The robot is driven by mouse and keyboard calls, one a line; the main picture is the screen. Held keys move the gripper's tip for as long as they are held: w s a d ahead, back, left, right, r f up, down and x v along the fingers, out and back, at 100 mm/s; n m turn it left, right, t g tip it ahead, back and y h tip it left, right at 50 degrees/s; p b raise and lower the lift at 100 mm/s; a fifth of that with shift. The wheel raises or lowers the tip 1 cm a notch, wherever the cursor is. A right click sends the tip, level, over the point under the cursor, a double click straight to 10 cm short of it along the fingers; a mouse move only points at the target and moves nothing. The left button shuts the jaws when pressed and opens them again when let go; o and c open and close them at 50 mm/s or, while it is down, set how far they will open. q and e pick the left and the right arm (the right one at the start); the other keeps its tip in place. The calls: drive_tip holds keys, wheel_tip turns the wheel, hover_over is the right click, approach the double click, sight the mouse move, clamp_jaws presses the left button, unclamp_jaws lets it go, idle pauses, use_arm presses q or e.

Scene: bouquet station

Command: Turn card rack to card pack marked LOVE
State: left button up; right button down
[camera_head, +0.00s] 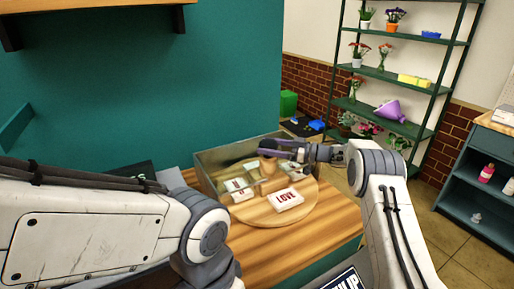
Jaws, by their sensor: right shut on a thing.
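The card rack (262,214) is a round wooden turntable on the wooden counter. A white card pack with red LOVE lettering (286,200) lies on its front part, toward me. Another white card pack (239,190) lies on its left part, and more packs sit farther back, partly hidden. A wooden knob (268,166) stands at the rack's middle. My right gripper (270,151) reaches in from the right over the rack and is shut on the top of this knob; the fingers hide part of it. My left gripper is out of view; only my left arm shows.
A clear glass guard (212,164) stands around the rack's back and left side. The wooden counter (270,245) is bare in front of the rack. Green shelves (432,85) with flowers and a purple item stand at the back right. A dark cabinet (480,190) is at the right.

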drive_tip(key=shift+a+r, duration=0.1)
idle(0.5)
unclamp_jaws()
drive_tip(key=shift+s+d, duration=0.1)
drive_tip(key=shift+d, duration=0.4)
drive_tip(key=b+v, duration=0.3)
drive_tip(key=v, duration=0.6)
drive_tip(key=shift+d, duration=0.25)
